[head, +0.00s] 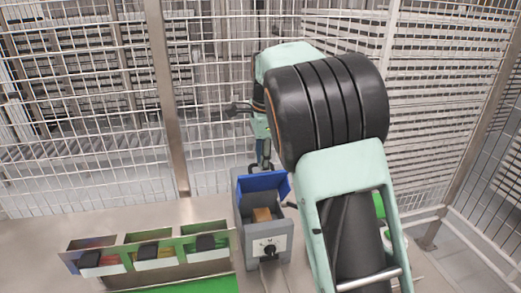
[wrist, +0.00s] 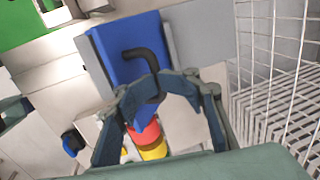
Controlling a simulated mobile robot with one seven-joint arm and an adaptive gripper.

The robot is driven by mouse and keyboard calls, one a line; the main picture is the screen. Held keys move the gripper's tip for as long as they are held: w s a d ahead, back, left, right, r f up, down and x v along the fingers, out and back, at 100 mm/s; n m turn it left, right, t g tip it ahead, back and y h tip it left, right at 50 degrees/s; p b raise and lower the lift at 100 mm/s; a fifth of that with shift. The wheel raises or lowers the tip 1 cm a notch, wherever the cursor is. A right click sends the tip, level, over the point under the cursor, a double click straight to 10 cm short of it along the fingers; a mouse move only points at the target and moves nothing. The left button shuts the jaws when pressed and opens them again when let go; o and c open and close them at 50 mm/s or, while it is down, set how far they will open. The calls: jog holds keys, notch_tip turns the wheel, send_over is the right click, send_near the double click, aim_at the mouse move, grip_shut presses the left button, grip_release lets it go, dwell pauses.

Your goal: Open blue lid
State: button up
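The blue lid (head: 263,185) stands tilted up at the back of a grey box (head: 246,228), whose inside shows in the head view. A brown block (head: 262,214) is in the box. In the wrist view the blue lid (wrist: 128,50) carries a black bent handle (wrist: 143,55). In the head view my gripper (head: 262,162) is just above the lid's upper edge, small and partly hard to make out.
An open tray with several compartments (head: 218,254) stands left of the box, with a green surface (head: 185,286) in front. Wire fencing (head: 80,140) rises behind and on the right. Red (wrist: 146,133) and yellow (wrist: 153,151) round parts show beyond my fingers.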

jog(key=w+a+r+p, duration=0.1)
jog(key=w+r, duration=0.7)
jog(key=shift+w+a+r, duration=0.3)
jog(key=shift+a, duration=0.05)
dwell(0.8)
jog(key=shift+r, duration=0.15)
dwell(0.5)
